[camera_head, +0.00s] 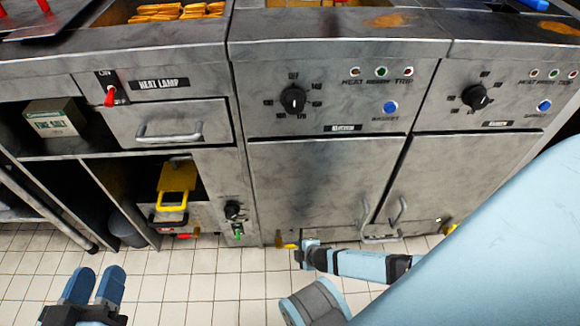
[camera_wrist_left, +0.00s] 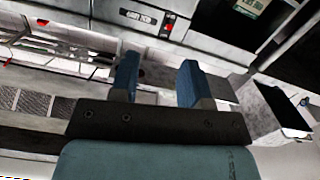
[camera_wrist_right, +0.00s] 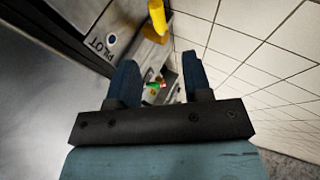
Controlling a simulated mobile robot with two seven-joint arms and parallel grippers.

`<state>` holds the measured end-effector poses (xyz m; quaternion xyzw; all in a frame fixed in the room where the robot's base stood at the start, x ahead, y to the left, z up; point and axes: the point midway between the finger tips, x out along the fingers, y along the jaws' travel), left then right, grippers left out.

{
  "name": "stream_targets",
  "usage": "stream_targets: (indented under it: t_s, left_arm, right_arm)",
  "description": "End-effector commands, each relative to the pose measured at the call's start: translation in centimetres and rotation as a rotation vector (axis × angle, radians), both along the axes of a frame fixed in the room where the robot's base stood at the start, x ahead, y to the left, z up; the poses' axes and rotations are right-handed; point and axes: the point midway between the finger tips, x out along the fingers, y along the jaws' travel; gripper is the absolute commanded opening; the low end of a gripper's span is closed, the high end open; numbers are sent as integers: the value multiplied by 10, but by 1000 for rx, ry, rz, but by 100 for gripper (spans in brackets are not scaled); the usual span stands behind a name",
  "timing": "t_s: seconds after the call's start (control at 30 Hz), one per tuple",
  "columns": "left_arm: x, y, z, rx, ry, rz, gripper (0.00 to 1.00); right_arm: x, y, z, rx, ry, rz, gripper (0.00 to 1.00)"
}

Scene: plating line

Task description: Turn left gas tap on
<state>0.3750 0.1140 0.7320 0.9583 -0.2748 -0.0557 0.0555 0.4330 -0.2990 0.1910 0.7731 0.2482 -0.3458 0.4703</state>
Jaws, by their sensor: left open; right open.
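Two yellow gas taps show low on the fryer fronts in the head view. The left gas tap (camera_head: 291,245) is just left of my right gripper (camera_head: 304,254), and the right one (camera_head: 449,229) is farther right. In the right wrist view a yellow tap handle (camera_wrist_right: 156,17) sticks out beyond the fingertips, near a "PILOT" label; I cannot tell which tap it is. My right gripper (camera_wrist_right: 158,80) is open, with nothing seen held between its fingers. My left gripper (camera_head: 95,285) is open and empty over the tiled floor; its fingers also show in the left wrist view (camera_wrist_left: 157,78).
Fryer doors with handles (camera_head: 395,212) stand close to my right arm. Left of them are a drawer (camera_head: 170,124), a yellow-handled item (camera_head: 175,185) in a bay, and a red switch (camera_head: 109,96). The tiled floor (camera_head: 205,290) is clear between the arms.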

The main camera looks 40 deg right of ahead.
Motion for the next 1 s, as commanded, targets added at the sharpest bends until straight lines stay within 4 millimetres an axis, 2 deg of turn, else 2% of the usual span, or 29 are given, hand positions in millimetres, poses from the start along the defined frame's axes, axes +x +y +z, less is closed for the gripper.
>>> stream_targets:
  t_s: [0.03,0.1,0.33,0.5,0.83,0.87,1.0]
  left_arm:
    - [4,2,-7,24,-40,0,43]
    - [9,5,-6,53,-94,2,43]
    - [19,12,-1,139,-242,10,43]
    - [23,15,3,170,-300,16,43]
    - [23,15,6,178,-314,16,43]
    - [23,15,6,178,-314,16,43]
    - [23,15,6,178,-314,16,43]
  right_arm:
    - [9,1,-16,-1,-1,-1,45]
    - [19,1,-28,-1,-1,-1,45]
    - [44,4,-57,-1,0,-1,45]
    - [53,4,-65,0,0,0,45]
    - [55,5,-65,0,-1,-1,45]
    - [55,5,-66,0,-1,-1,41]
    - [55,5,-65,0,0,0,9]
